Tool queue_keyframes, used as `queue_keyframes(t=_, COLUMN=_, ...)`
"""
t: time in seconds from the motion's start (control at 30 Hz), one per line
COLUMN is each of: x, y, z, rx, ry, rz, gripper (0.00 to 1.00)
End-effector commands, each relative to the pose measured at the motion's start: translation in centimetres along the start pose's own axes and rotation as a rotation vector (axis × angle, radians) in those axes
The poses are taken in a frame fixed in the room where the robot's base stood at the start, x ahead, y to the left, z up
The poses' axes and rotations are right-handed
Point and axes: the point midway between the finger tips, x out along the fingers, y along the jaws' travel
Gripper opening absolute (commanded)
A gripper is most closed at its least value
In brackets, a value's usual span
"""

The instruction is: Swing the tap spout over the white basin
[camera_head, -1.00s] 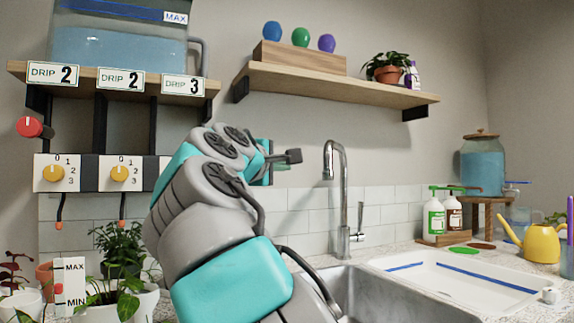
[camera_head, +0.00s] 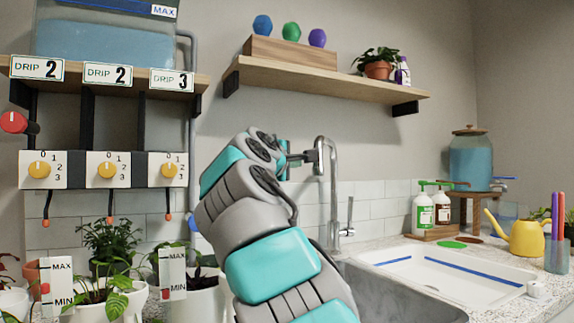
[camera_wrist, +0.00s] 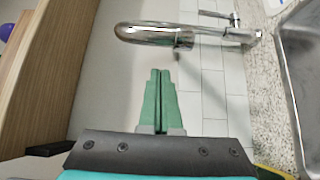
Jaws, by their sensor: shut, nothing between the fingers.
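The chrome tap (camera_head: 333,190) stands behind the metal sink, its curved spout bending down on the left side of its column. In the wrist view the spout (camera_wrist: 150,33) lies across the picture beyond my fingertips, with a visible gap. My gripper (camera_wrist: 160,72) is shut and empty, its green fingers together and pointing at the tap. In the head view my arm reaches up close to the spout's left; the fingertips are hard to make out there. The white basin (camera_head: 500,281), with a blue stripe, lies right of the tap.
The metal sink (camera_head: 395,290) lies in front of the tap, partly behind my arm. The tap's lever (camera_head: 348,215) stands on its right. Soap bottles (camera_head: 432,209) and a yellow watering can (camera_head: 525,238) stand farther right. A wooden shelf (camera_head: 325,79) hangs above.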

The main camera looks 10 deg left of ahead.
Motion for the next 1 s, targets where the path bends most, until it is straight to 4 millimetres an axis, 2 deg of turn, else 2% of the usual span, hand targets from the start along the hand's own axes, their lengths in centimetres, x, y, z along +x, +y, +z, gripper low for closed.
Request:
queue_keyframes(t=0.23, x=0.3, y=0.0, z=1.5, rx=-0.001, ry=0.000, rz=0.001, gripper=0.00)
queue_keyframes(t=0.77, x=0.4, y=0.0, z=1.9, rx=-0.001, ry=0.000, rz=0.000, gripper=0.00)
queue_keyframes(t=1.0, x=0.6, y=-0.2, z=3.0, rx=-0.004, ry=0.000, rz=-0.005, gripper=0.00)
